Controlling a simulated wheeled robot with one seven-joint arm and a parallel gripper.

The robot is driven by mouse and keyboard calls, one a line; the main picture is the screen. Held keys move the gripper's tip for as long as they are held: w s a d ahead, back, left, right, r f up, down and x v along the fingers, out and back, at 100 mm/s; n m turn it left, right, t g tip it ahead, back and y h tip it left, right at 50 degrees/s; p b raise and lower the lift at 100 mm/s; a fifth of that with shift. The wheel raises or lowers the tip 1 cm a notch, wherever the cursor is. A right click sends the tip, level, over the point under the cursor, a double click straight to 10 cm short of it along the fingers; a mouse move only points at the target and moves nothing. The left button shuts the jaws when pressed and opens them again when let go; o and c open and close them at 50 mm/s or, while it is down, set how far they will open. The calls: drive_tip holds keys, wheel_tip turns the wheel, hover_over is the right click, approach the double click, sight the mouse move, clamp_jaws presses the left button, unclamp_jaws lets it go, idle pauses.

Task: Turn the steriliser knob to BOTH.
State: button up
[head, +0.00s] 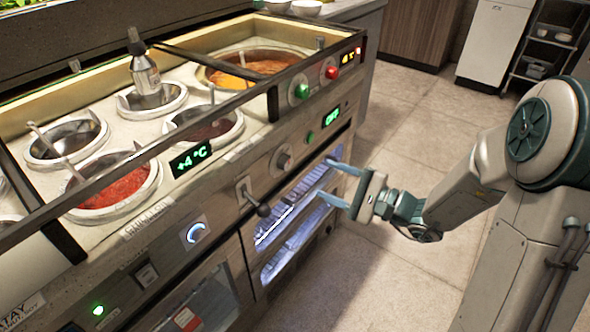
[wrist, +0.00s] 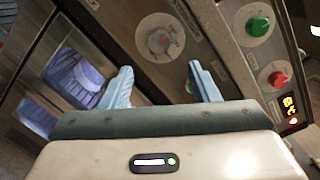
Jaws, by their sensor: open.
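A round grey knob (head: 283,160) sits on the steel front panel, above the blue-lit windows (head: 262,232) of the cabinet. In the wrist view the knob (wrist: 160,42) has a round pale dial plate; its markings are too small to read. A small green display (head: 331,115) to its upper right appears to read OFF. My gripper (head: 323,178) is open and empty, in front of the panel and to the right of the knob. In the wrist view its fingertips (wrist: 160,69) are spread, with the knob showing beyond the gap, apart from both fingers.
A lever with a dark ball end (head: 263,210) juts out left of the knob. A green knob (head: 301,91) and a red knob (head: 331,72) are higher on the panel. Open floor (head: 400,270) lies right of the counter.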

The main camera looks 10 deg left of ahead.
sight(289, 165)
drive_tip(key=b+x, duration=0.1)
drive_tip(key=x, duration=0.9)
drive_tip(key=shift+b, duration=0.35)
drive_tip(key=shift+c, duration=0.3)
drive_tip(key=c, duration=0.9)
